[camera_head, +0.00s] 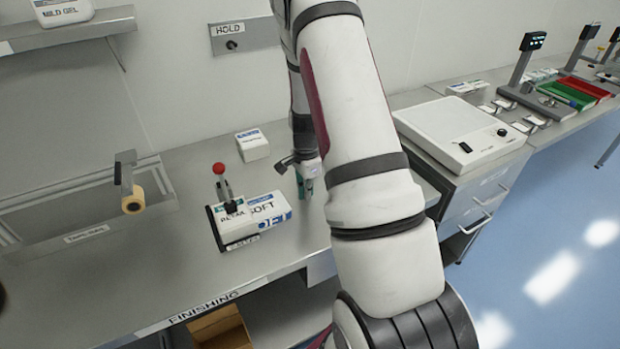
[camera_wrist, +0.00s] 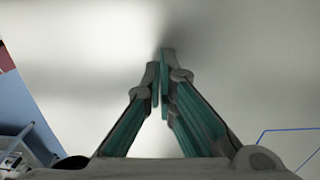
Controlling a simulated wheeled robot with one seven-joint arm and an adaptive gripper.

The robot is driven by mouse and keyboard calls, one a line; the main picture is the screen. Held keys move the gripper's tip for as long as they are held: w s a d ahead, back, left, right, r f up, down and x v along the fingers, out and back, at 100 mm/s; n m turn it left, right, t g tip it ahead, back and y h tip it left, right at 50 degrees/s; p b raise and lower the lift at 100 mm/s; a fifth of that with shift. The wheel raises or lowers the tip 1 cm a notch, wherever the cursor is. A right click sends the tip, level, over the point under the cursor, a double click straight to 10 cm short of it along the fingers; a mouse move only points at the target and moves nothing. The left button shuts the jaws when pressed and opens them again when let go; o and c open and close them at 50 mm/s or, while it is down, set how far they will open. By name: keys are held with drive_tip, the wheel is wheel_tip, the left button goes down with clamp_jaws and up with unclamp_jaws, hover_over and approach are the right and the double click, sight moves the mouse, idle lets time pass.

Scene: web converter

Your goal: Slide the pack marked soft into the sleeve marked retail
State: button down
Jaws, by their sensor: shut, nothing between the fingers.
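The white and blue pack marked soft (camera_head: 272,207) lies on the bench, with its left end at the sleeve marked retail (camera_head: 232,226). How far the pack sits inside the sleeve I cannot tell. A red-knobbed clamp (camera_head: 222,184) stands over the sleeve. My gripper (camera_head: 308,190) is low over the bench, just right of the pack and apart from it in the picture; my arm partly hides it. In the wrist view my gripper's green fingers (camera_wrist: 160,78) are together and empty, over a pale, blurred surface.
A small white box (camera_head: 252,145) stands behind the pack. A tape roll holder (camera_head: 130,198) is at the left, and a white flat machine (camera_head: 462,135) stands at the right. The bench front edge carries the finishing label (camera_head: 204,308).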

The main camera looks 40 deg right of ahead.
sight(280, 200)
drive_tip(key=a, duration=0.2)
drive_tip(key=w+a, duration=0.1)
drive_tip(key=shift+a+r+p, duration=0.15)
drive_tip(key=shift+r+p, duration=0.1)
drive_tip(key=shift+p, duration=0.1)
drive_tip(key=shift+w+a+b, duration=0.15)
drive_tip(key=shift+w+a, duration=0.05)
drive_tip(key=shift+a, duration=0.55)
drive_tip(key=shift+w+a+b, duration=0.2)
drive_tip(key=shift+w+a, duration=0.05)
drive_tip(key=shift+a, duration=0.55)
drive_tip(key=shift+w+a+b, duration=0.15)
drive_tip(key=shift+w+a, duration=0.05)
drive_tip(key=shift+a, duration=0.55)
drive_tip(key=shift+d, duration=0.1)
drive_tip(key=d, duration=0.2)
drive_tip(key=s+d, duration=0.1)
drive_tip(key=d, duration=0.1)
drive_tip(key=shift+r+b, duration=0.25)
drive_tip(key=shift+b, duration=0.15)
wheel_tip(280, 200, up, 10)
drive_tip(key=b, duration=0.1)
drive_tip(key=shift+a+f, duration=0.15)
drive_tip(key=shift+f, duration=0.1)
